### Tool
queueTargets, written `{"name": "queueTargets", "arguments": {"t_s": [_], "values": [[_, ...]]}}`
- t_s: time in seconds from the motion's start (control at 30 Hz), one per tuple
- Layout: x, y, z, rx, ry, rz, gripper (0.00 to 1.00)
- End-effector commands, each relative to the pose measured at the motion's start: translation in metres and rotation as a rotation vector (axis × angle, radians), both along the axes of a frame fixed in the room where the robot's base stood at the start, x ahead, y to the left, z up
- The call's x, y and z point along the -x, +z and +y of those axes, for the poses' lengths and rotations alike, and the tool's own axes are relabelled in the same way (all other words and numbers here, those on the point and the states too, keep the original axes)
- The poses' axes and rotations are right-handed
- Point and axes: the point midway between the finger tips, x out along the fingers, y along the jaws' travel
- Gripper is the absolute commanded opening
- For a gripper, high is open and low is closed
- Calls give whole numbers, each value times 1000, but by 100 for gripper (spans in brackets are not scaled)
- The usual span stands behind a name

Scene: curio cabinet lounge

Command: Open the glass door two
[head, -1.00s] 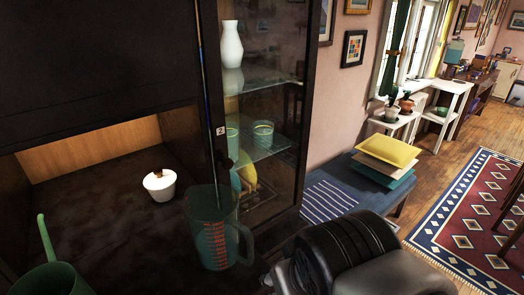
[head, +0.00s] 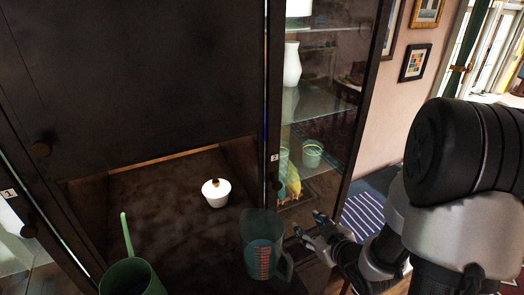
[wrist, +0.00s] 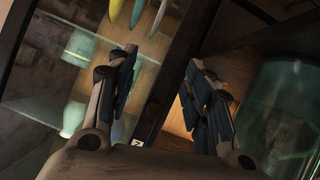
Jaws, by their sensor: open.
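Glass door two (head: 326,125) is the tall dark-framed glass door on the right of the cabinet and looks shut. Its small "2" label (head: 274,157) is on the left frame, with a dark round knob (head: 277,185) just below. The label also shows low in the wrist view (wrist: 137,142). My gripper (head: 310,228) is open and empty, low in front of the door, right of and below the knob. In the wrist view my gripper's fingers (wrist: 162,78) are spread on either side of the dark door frame. Contact with the knob cannot be told.
A teal measuring jug (head: 264,248) stands close left of my gripper, and shows at the wrist view's right (wrist: 285,120). A white lidded pot (head: 216,192) and a green can (head: 133,276) stand on the dark surface. A vase (head: 291,65) and cups (head: 312,153) are behind the glass.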

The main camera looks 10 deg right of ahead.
Motion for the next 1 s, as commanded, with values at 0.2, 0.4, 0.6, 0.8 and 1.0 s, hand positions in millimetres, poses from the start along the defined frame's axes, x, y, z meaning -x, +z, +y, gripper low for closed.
{"name": "queueTargets", "arguments": {"t_s": [0.2, 0.4, 0.6, 0.8, 1.0], "values": [[17, 20, 19, -247, 58, -197, 46], [36, 43, 20, -416, 35, -344, 46], [36, 48, 20, -457, 26, -391, 46], [10, 46, 29, -455, 31, -394, 46], [-2, 43, 31, -450, 32, -392, 46]]}}
